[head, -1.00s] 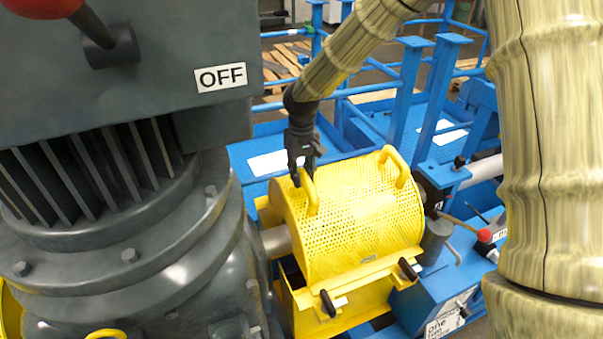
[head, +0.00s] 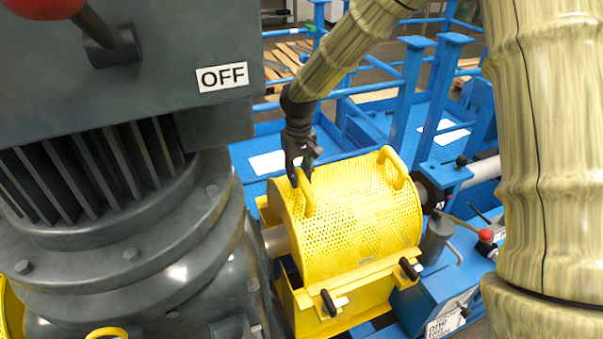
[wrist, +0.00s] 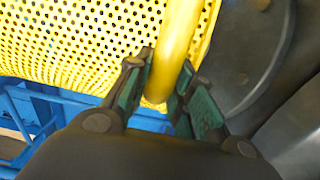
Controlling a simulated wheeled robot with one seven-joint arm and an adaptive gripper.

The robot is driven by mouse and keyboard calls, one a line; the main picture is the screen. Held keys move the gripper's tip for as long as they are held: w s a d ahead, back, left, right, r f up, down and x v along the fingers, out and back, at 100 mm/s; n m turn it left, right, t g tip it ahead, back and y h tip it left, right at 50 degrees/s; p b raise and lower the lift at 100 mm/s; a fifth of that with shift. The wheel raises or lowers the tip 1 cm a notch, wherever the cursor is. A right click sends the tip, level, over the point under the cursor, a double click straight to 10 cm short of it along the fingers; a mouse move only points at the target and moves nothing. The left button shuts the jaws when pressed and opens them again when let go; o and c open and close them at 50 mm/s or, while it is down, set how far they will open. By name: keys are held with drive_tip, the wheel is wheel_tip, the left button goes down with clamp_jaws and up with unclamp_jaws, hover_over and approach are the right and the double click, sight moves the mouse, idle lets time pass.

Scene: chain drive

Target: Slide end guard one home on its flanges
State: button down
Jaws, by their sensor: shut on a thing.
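The end guard (head: 355,225) is a yellow perforated half-round cover with two yellow loop handles. It sits over the shaft on a yellow lower box with flanges (head: 300,299), in the middle of the head view. My gripper (head: 302,172) is at the top of the left handle (head: 308,195). In the wrist view the handle (wrist: 178,45) runs down between the green-padded fingers (wrist: 170,100), which are shut on it. The perforated guard (wrist: 80,40) fills the upper left there. Whether the guard is fully seated on its flanges cannot be told.
A large grey motor housing (head: 120,230) with an OFF label stands close on the left. A shaft (head: 276,241) enters the guard's left end. Black clamp knobs (head: 328,303) sit on the front flange. Blue frame and posts (head: 410,90) stand behind. A red-knobbed lever (head: 486,236) is at the right.

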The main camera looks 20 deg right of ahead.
drive_tip(key=shift+s+a, duration=0.25)
drive_tip(key=shift+a, duration=1.1)
drive_tip(key=shift+s+a, duration=0.15)
drive_tip(key=shift+a, duration=0.3)
drive_tip(key=c, duration=1.1)
unclamp_jaws()
drive_tip(key=shift+c, duration=0.2)
drive_tip(key=shift+r, duration=0.15)
